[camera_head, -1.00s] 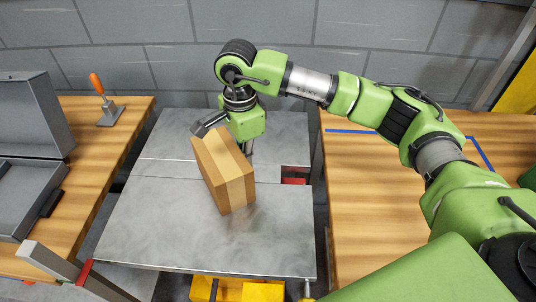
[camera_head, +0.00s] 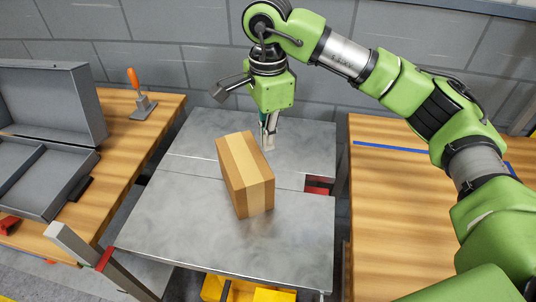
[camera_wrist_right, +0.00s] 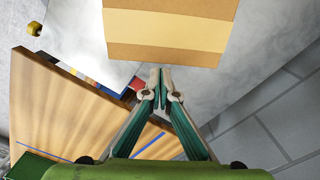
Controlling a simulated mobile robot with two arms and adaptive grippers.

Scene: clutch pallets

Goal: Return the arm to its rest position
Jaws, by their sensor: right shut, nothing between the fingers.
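My right arm (camera_head: 445,110) comes in from the right in the head view, over the metal table. Its gripper (camera_head: 268,145) points down just behind the cardboard box (camera_head: 245,178), and its fingers are together and empty. In the right wrist view the closed fingertips (camera_wrist_right: 160,70) show just below the edge of the box (camera_wrist_right: 165,38), with nothing between them. The box stands on the metal table (camera_head: 290,235), apart from the gripper as far as the views show. My left gripper is not in view.
An open grey case (camera_head: 50,180) and an orange-handled tool (camera_head: 140,95) stand on the wooden table at left. Another wooden table (camera_head: 400,215) with blue tape lies at right. A grey block wall (camera_head: 165,40) stands behind. Bare metal surrounds the box.

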